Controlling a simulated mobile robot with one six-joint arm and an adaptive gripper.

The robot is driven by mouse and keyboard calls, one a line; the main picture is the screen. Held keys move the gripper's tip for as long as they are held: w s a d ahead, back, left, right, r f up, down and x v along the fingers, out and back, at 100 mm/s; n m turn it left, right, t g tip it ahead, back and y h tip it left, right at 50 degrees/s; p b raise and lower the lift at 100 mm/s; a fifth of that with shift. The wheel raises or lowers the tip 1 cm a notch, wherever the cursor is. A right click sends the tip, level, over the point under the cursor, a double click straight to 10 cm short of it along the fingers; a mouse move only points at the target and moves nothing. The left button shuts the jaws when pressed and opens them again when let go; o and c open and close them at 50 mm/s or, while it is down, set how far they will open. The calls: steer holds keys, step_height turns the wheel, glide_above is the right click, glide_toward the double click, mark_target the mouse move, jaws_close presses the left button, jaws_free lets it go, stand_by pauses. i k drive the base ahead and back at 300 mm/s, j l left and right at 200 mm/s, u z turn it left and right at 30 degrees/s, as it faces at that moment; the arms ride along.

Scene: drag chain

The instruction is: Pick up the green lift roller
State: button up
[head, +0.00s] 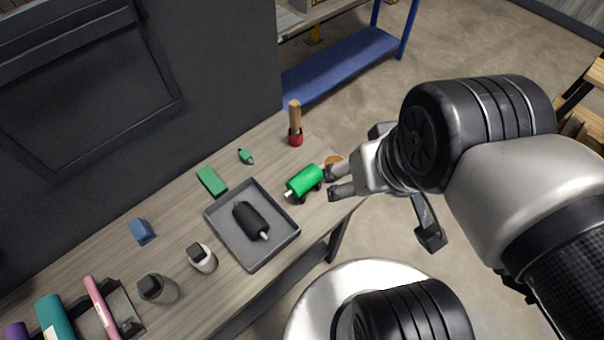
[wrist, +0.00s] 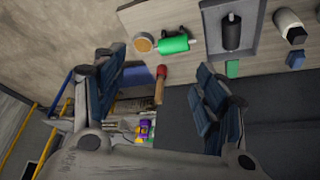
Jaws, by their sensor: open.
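The green lift roller (head: 305,180) is a green cylinder with a light shaft end, near the right end of the wooden table, just right of the grey tray. My gripper (head: 335,182) is open, with its fingers close to the roller's right end in the head view. I cannot tell whether they touch it. In the wrist view the roller (wrist: 174,45) lies beyond the gap between my open fingers (wrist: 160,88), and nothing is between the pads.
A grey tray (head: 211,218) holds a black roller (head: 249,219). A wooden-handled tool with a red end (head: 295,136) stands behind the roller. A round tan-topped item (wrist: 143,42) is beside it. A green block (head: 211,180) and several bottles and rollers lie further left.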

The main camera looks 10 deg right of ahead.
mark_target(298, 185)
steer(key=u, duration=4.95)
steer(key=k+j+z, duration=0.15)
steer(key=z, duration=4.25)
steer(key=l+u, duration=0.5)
steer(key=i+l, duration=0.05)
steer(key=l, duration=0.05)
